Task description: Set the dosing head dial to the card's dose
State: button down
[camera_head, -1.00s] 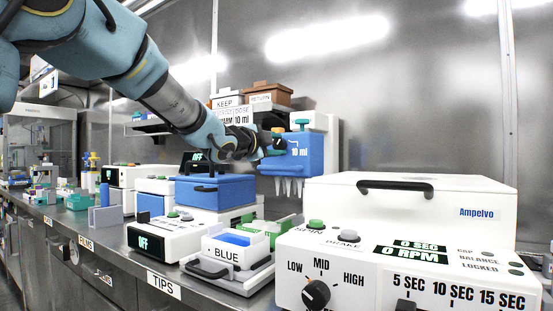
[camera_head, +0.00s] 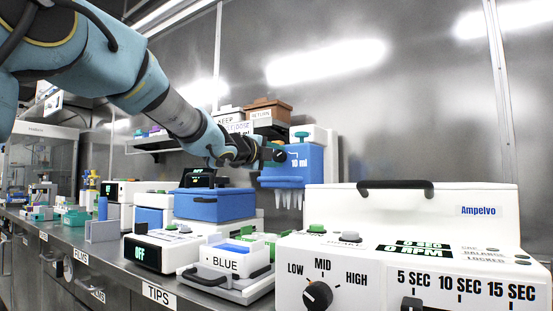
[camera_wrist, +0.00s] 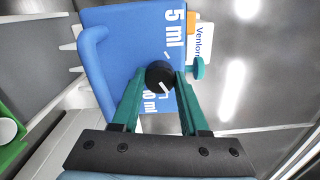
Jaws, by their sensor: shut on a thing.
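The blue dosing head (camera_head: 308,164) hangs on a white stand at the back of the bench, with a row of clear tips below. In the wrist view its face (camera_wrist: 120,50) reads "5 ml" and "10 ml". The round black dial (camera_wrist: 159,73) on that face has a white pointer mark slanting in the picture. My gripper (camera_wrist: 161,82) has its teal fingers shut on the dial, one on each side. In the head view, my gripper (camera_head: 272,155) is at the dosing head's left side.
A white Ampelvo machine (camera_head: 410,225) with a black handle and knob fills the right front. A blue-lidded box (camera_head: 215,205), a tray marked BLUE (camera_head: 225,262) and a unit showing OFF (camera_head: 150,255) stand below my arm. KEEP and RETURN bins (camera_head: 268,110) are behind.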

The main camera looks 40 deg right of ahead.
jog(key=shift+c, duration=2.1)
grip_release()
jog(key=shift+a, duration=0.1)
jog(key=v, duration=1)
jog(key=shift+a, duration=0.25)
jog(key=shift+a, duration=0.1)
